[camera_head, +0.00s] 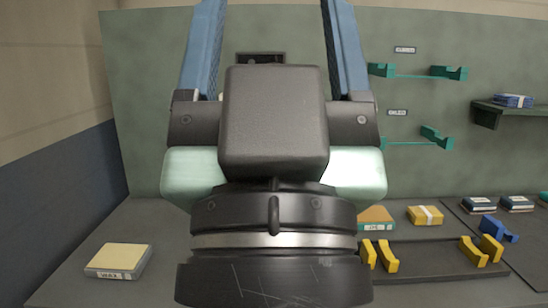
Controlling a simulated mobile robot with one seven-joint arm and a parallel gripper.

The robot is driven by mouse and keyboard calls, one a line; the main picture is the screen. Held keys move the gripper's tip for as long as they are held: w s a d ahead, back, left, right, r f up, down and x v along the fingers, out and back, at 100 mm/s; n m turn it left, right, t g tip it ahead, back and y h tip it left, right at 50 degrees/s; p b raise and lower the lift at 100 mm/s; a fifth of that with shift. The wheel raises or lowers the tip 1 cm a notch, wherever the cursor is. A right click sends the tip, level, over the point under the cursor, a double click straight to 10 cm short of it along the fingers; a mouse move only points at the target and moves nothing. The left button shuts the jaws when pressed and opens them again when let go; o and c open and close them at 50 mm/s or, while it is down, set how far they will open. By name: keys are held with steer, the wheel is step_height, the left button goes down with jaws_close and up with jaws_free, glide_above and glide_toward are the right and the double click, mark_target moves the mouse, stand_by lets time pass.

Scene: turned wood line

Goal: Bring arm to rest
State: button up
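My gripper (272,14) fills the middle of the head view, seen from behind with its fingers pointing up. The fingertips run out of the top of the picture. The dark wrist and gripper body hide the centre of the bench and part of the panel.
A grey bench (150,222) lies below a green-grey panel (150,100). A yellow-topped block (119,258) lies at the left. Yellow holders (388,257), a yellow packet (425,215), teal wall brackets (447,73) and a shelf (510,110) are at the right.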

step_height(320, 180, up, 15)
steer(key=p, duration=1.3)
steer(key=shift+f, duration=0.2)
steer(key=shift+f, duration=0.1)
